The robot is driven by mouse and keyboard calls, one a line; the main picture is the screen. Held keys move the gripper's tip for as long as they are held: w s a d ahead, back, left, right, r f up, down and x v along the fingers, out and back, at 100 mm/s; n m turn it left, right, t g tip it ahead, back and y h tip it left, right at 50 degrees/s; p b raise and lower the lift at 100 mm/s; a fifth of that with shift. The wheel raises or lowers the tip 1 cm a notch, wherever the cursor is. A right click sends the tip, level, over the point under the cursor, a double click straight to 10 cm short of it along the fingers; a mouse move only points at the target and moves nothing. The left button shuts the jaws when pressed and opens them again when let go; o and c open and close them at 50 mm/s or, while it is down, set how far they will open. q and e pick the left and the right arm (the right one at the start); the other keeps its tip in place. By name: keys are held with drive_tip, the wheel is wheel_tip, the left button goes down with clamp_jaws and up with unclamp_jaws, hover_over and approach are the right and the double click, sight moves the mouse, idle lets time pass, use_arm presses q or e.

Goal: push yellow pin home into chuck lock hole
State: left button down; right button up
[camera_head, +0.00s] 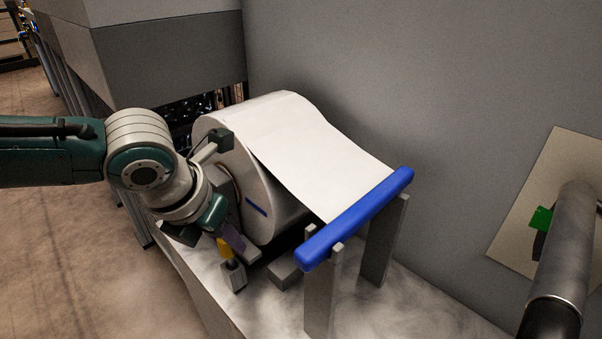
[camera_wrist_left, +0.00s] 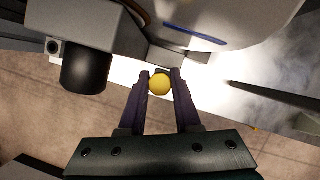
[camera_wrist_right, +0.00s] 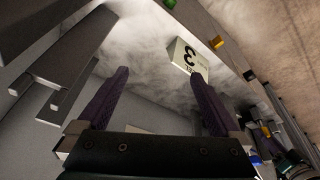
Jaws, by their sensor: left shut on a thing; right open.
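The yellow pin (camera_head: 224,248) shows in the head view as a small yellow patch at the tip of my left gripper (camera_head: 230,239), just above a small grey block (camera_head: 233,276). In the left wrist view my left gripper (camera_wrist_left: 160,73) is shut on the pin's round yellow head (camera_wrist_left: 159,85). The pin's shaft and the lock hole are hidden, so I cannot tell how deep the pin sits. My right gripper (camera_wrist_right: 160,74) is open and empty in the right wrist view, away from the pin.
A large white paper roll (camera_head: 283,195) stands beside my left gripper. Its sheet (camera_head: 315,150) runs over a blue bar (camera_head: 355,219) on grey posts. A grey wall (camera_head: 430,90) rises behind.

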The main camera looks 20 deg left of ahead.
use_arm(q)
drive_tip(key=shift+f+b, duration=0.8)
drive_tip(key=shift+f, duration=0.2)
drive_tip(key=c, duration=1.1)
unclamp_jaws()
drive_tip(key=o, duration=0.6)
drive_tip(key=shift+a, duration=0.1)
